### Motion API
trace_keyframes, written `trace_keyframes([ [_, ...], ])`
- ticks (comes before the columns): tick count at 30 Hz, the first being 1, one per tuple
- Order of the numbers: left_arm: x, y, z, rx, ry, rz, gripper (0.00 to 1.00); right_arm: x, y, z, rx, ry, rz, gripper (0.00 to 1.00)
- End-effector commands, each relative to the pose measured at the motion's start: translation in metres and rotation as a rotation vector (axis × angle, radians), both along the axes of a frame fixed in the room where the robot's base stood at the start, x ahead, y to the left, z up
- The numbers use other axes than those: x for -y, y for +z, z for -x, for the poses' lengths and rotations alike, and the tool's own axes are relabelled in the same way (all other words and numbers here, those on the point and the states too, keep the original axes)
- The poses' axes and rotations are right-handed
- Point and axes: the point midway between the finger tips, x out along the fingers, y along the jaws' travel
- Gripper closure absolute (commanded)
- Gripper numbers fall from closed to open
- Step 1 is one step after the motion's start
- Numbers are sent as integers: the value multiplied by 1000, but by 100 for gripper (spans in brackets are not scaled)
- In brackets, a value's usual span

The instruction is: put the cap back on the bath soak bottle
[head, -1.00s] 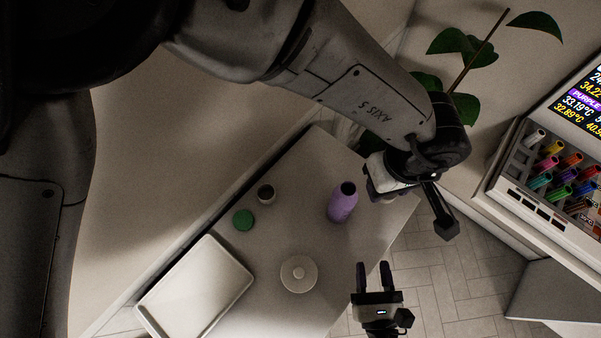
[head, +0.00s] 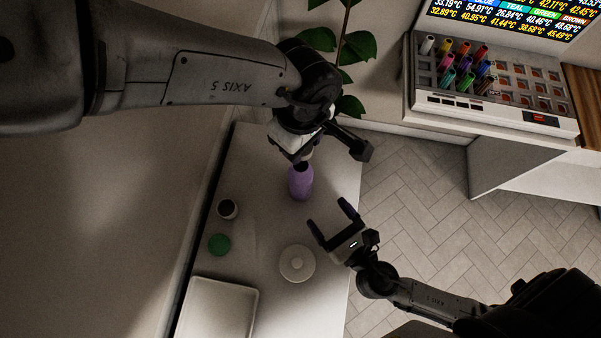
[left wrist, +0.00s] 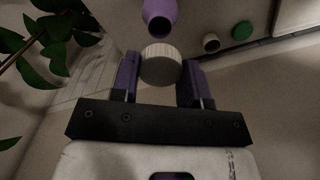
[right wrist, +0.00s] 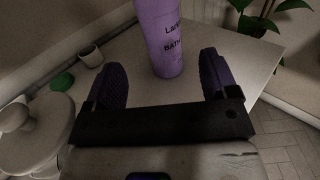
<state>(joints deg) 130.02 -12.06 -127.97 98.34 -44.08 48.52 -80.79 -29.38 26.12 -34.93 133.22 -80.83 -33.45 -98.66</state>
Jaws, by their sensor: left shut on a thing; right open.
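The purple bath soak bottle (head: 300,184) stands upright on the table, its mouth open and dark. My left gripper (left wrist: 160,64) is shut on a pale ribbed cap (left wrist: 160,68). In the head view it is just beyond the bottle's neck, and its fingers and the cap are mostly hidden by the wrist. In the left wrist view the bottle (left wrist: 160,15) is past the cap, which is apart from the mouth. My right gripper (head: 330,217) is open and empty, its fingers pointing at the bottle. In the right wrist view the bottle (right wrist: 165,38) shows beyond and between the fingertips.
On the table (head: 262,222) are a small white cup (head: 228,209), a green lid-like disc (head: 219,244), a round lidded pale jar (head: 297,263) and a white tray (head: 218,308). A plant (head: 355,45) and a rack of coloured tubes (head: 490,85) stand behind.

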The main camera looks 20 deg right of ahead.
Motion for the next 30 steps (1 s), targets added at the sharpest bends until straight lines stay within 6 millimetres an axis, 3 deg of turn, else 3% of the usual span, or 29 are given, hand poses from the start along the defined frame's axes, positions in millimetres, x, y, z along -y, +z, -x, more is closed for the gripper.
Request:
trace_keyframes([
  [3, 0, 0, 0, 0, 0, 0, 80, -3, 2, -19, 6, 0, -1, 11],
  [15, 0, 0, 0, 0, 0, 0, 80, -14, 1, -81, 3, 0, 0, 11],
  [21, 0, 0, 0, 0, 0, 0, 80, -17, 1, -98, 2, 0, 0, 11],
  [30, 0, 0, 0, 0, 0, 0, 80, -18, 0, -106, 0, 1, 0, 11],
])
